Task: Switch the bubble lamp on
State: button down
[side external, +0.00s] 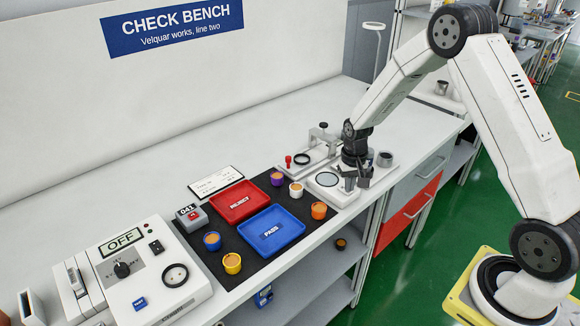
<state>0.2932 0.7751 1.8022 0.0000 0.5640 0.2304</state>
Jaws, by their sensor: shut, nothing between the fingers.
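Nothing in view is labelled as the bubble lamp, and I cannot tell for sure which thing it is. A white plate with a round, black-rimmed pale disc (327,180) lies at the right part of the bench. My gripper (354,183) points down just right of this disc, over the same plate. It is shut and empty; whether it touches anything is unclear. At the front left stands a white box (175,298) with a display (122,241) reading OFF, a black knob (122,269), a small black switch (157,246) and a blue button (140,303).
A black mat (238,251) holds a red REJECT tray (238,201), a blue PASS tray (270,231) and several small coloured pots around them. A clamp fixture (322,136) with a red knob stands behind the disc. A grey cup (385,159) is right of my gripper. The bench behind is clear.

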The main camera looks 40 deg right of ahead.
jog(key=shift+f, duration=0.2)
jog(key=shift+r, duration=3.55)
jog(key=shift+s+a+r, duration=0.25)
jog(key=shift+a, duration=0.2)
jog(key=s+a+r+n+t, duration=0.1)
jog(key=s+a+r+n, duration=0.1)
jog(key=s+a, duration=0.4)
jog(key=s+a+r+n+t, duration=0.1)
jog(key=s+a+r+n, duration=0.1)
jog(key=s+a+n, duration=0.2)
jog(key=s+a, duration=0.2)
jog(key=s, duration=0.2)
jog(key=shift+s+r+t, duration=0.25)
jog(key=shift+r+t, duration=0.05)
